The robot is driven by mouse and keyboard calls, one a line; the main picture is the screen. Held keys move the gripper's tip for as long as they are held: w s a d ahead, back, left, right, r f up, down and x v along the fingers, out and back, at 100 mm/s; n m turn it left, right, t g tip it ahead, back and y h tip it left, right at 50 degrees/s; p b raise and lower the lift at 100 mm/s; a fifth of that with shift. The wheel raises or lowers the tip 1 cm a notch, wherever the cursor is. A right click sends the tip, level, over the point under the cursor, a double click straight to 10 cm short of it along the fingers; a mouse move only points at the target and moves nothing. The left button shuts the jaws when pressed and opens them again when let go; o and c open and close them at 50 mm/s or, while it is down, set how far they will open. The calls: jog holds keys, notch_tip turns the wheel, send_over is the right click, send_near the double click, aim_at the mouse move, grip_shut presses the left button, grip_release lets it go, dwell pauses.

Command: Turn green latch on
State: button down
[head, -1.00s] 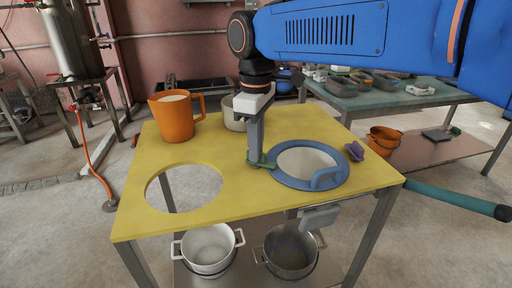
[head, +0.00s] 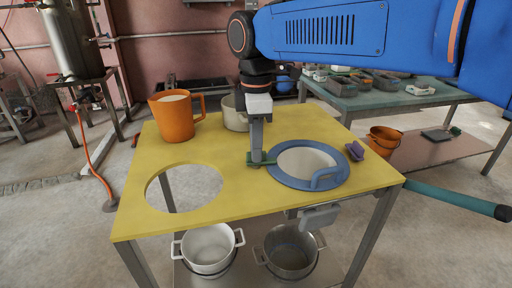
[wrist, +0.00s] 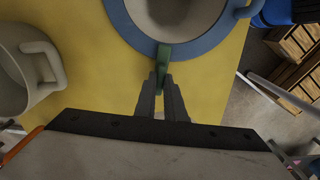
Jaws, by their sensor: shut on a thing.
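The green latch (head: 262,162) sits at the left edge of the blue ring (head: 341,177), which is set in the yellow table top. In the wrist view the green latch (wrist: 163,58) points from the ring's rim toward my fingers. My gripper (head: 256,160) points down at the latch, and in the wrist view my gripper (wrist: 163,88) has its two fingers closed around the latch's near end. The fingers hide that end.
An orange jug (head: 176,118) and a pale pot (head: 234,115) stand behind my gripper on the yellow table (head: 228,203). A purple knob (head: 355,151) is right of the ring. A round hole opens at the front left. Two pots hang or stand below.

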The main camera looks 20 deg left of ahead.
jog(key=c, duration=1.8)
grip_release()
jog(key=shift+c, duration=0.2)
notch_tip(320, 180, up, 17)
jog(key=shift+r, duration=0.2)
